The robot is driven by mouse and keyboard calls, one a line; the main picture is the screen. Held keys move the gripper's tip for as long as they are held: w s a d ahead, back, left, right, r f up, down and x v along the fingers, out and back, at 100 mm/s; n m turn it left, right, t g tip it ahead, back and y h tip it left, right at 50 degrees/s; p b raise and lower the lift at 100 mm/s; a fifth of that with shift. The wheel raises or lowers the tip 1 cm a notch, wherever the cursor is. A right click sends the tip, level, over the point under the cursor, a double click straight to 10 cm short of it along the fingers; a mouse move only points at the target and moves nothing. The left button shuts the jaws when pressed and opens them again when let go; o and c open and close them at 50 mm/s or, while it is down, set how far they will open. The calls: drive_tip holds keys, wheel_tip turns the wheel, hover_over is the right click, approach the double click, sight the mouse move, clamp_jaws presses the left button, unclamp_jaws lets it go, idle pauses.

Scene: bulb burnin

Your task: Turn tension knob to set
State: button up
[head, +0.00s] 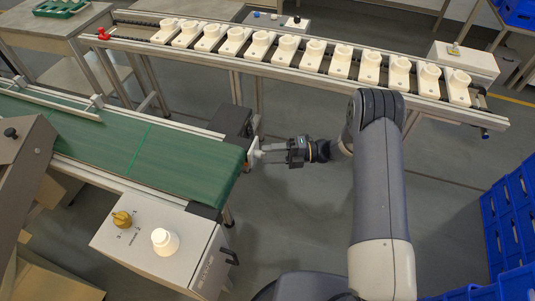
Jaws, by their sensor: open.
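My gripper (264,153) reaches left to the end of the green belt conveyor (190,165). Its fingers are open, with their tips at a small pale fitting (251,151) on the belt's end. The fingers partly hide this fitting, and I cannot tell whether they touch it or whether it is the tension knob. A grey control box (190,262) below the belt carries a yellow knob (122,218) with marks around it and a round white piece (165,241). My gripper is well away from both.
A rail line (330,82) with several white socket blocks runs across the back. A red handle (103,34) sits at its left end. Blue crates (510,220) stand at the right. A dark motor housing (231,121) lies behind the belt's end. Open floor lies below my arm.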

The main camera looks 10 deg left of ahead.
drive_tip(key=v, duration=0.9)
drive_tip(key=shift+d+b, duration=0.25)
drive_tip(key=shift+b, duration=0.1)
drive_tip(key=p+x, duration=0.1)
drive_tip(key=x, duration=0.9)
drive_tip(key=shift+a, duration=0.4)
drive_tip(key=shift+n, duration=0.3)
drive_tip(key=shift+d, duration=0.1)
